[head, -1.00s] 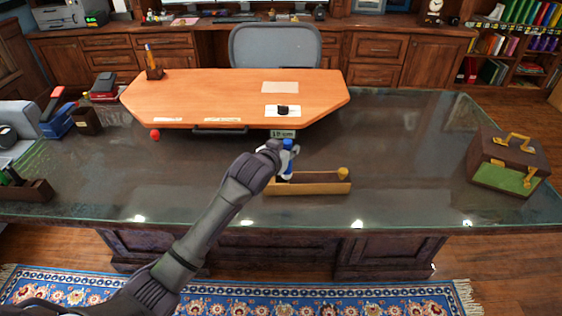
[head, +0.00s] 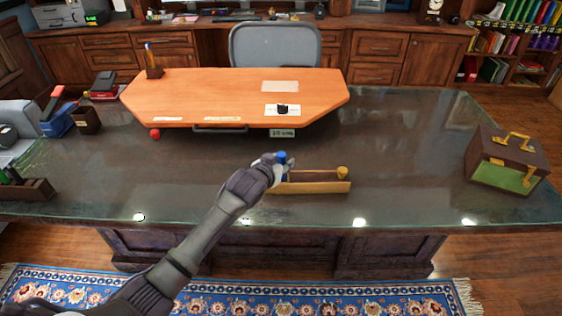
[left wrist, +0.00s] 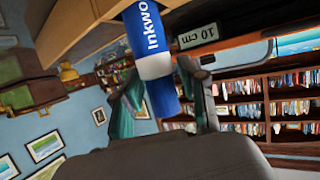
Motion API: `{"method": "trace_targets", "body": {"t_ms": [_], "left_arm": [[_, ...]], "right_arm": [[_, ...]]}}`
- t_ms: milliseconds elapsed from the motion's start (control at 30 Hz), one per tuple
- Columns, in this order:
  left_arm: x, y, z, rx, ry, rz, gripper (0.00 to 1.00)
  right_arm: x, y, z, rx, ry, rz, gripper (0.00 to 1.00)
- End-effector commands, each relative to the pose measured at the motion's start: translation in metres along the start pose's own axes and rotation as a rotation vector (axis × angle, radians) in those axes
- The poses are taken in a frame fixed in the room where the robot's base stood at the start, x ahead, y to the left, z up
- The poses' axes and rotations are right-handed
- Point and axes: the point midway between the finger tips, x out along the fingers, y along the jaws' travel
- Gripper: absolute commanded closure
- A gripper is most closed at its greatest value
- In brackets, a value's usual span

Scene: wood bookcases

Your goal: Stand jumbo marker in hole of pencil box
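The jumbo marker (head: 281,157) is blue with a white band and looks roughly upright in the head view. In the left wrist view the marker (left wrist: 155,50) shows printed letters and lies between the fingers. My left gripper (head: 274,168) is shut on it, at the left end of the pencil box. The pencil box (head: 318,188) is a long, low wooden box on the glass-topped desk, with a yellow knob-like piece (head: 342,172) at its right end. My gripper covers the box's left end, so the hole and the marker's lower end are hidden. My right gripper is not in view.
A brown case (head: 508,160) with a green side stands at the right of the desk (head: 400,150). An orange board (head: 235,95) lies behind the box, with a 10 cm label (head: 282,133) near its front edge. A red ball (head: 155,133) is at left. Glass right of the box is clear.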

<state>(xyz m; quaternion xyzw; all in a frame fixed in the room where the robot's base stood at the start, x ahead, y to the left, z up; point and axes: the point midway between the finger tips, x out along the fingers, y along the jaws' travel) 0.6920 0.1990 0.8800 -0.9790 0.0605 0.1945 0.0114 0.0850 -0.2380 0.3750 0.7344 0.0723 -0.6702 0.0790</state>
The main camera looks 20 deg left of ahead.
Motion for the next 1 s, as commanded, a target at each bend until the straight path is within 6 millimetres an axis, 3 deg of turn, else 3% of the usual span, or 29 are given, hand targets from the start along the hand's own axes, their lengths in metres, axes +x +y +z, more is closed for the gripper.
{"method": "trace_targets", "body": {"t_ms": [467, 1000], "left_arm": [[-0.008, 0.000, -0.002, 0.000, 0.000, 0.000, 0.44], [-0.107, 0.000, -0.002, 0.000, -0.001, 0.000, 0.44]], "right_arm": [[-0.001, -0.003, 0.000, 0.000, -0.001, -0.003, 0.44], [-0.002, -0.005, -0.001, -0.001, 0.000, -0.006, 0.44]]}}
